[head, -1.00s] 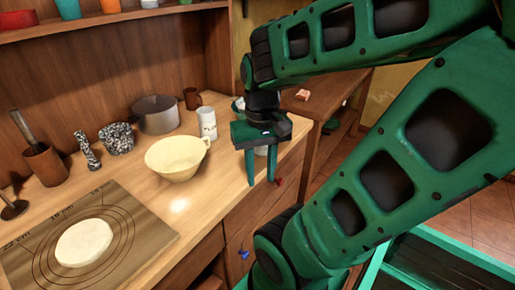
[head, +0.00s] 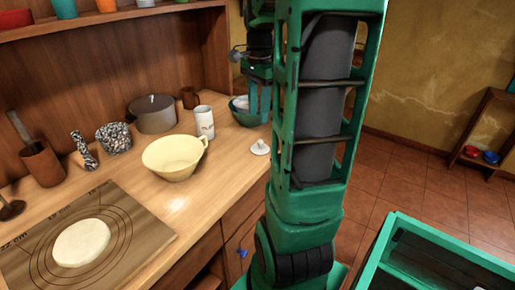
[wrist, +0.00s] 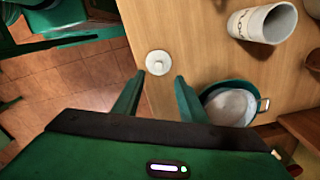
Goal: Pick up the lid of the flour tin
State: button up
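The lid (head: 260,148) is a small white disc with a knob, lying flat on the counter near its right edge; it also shows in the wrist view (wrist: 158,66). The flour tin (head: 205,122) is a white cylinder with dark lettering, upright and uncovered; it shows in the wrist view (wrist: 258,27) too. My gripper (head: 258,103) points down above the back right of the counter, partly hidden by my arm. In the wrist view my gripper (wrist: 159,78) is open and empty, with the lid just beyond the gap between its fingertips.
A teal bowl (head: 240,108) with pale contents stands by the gripper and close to the right finger in the wrist view (wrist: 207,91). A cream bowl (head: 172,160) and a grey pot (head: 153,116) stand to the left.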

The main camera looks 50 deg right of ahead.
send_over(260, 140)
jog(key=f, duration=0.5)
jog(key=shift+w+a, duration=0.1)
jog(key=shift+a, duration=0.25)
jog(key=shift+d+f, duration=0.15)
jog(key=shift+f, duration=1.15)
jog(key=shift+d+f, duration=0.1)
jog(key=shift+f, duration=1.2)
jog(key=shift+c, duration=0.3)
grip_shut()
